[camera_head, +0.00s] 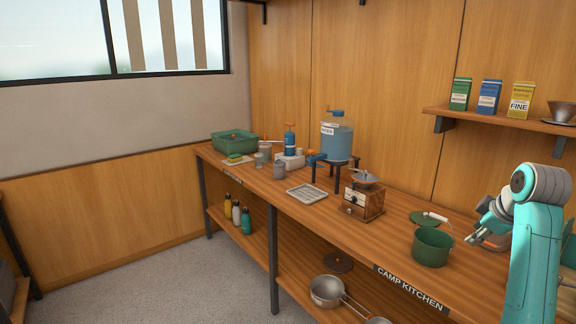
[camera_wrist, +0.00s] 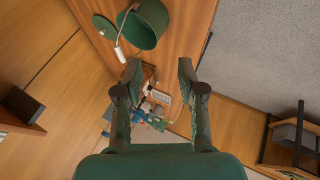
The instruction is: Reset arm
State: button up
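My arm stands at the right side of the head view, with my gripper (camera_head: 490,222) partly hidden behind its own links near the right end of the counter. In the wrist view my gripper (camera_wrist: 159,80) has its two fingers spread wide apart, with nothing between them. A green pot (camera_head: 432,246) stands on the counter just left of my arm; it also shows at the top of the wrist view (camera_wrist: 146,24), beyond the fingertips and apart from them. Its handle (camera_wrist: 119,40) reaches toward the left finger in that view.
The wooden counter (camera_head: 330,215) holds a grinder (camera_head: 362,203), a water jug (camera_head: 337,138), a drip tray (camera_head: 307,194), a green lid (camera_head: 428,217) and a green basin (camera_head: 233,142). A wall shelf (camera_head: 478,116) carries several boxes. Bottles and pans stand below. The floor (camera_head: 160,275) in front is clear.

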jog(key=s+a+f+m+t, duration=0.1)
jog(key=a+f, duration=0.3)
jog(key=f, duration=0.7)
jog(key=s+a+f+m+t, duration=0.15)
jog(key=a+f, duration=0.25)
jog(key=f, duration=0.7)
jog(key=s+a+f+m+t, duration=0.1)
jog(key=s+a+f, duration=0.4)
jog(key=s+f, duration=0.3)
jog(key=s+a+f+m, duration=0.1)
jog(key=s+a+f, duration=0.5)
jog(key=s+f, duration=0.1)
jog(key=s+a+m+t, duration=0.1)
jog(key=s+a, duration=0.2)
jog(key=s, duration=0.8)
jog(key=s+a+m+t, duration=0.2)
jog(key=s+a, duration=0.2)
jog(key=s, duration=0.6)
jog(key=s+a+r, duration=0.1)
jog(key=s+r, duration=0.5)
jog(key=s, duration=0.2)
jog(key=s+a+r+m+t+y, duration=0.1)
jog(key=s+a+r, duration=0.1)
jog(key=s+r, duration=0.3)
jog(key=v, duration=0.4)
jog(key=shift+s+f, duration=0.15)
jog(key=shift+f, duration=0.15)
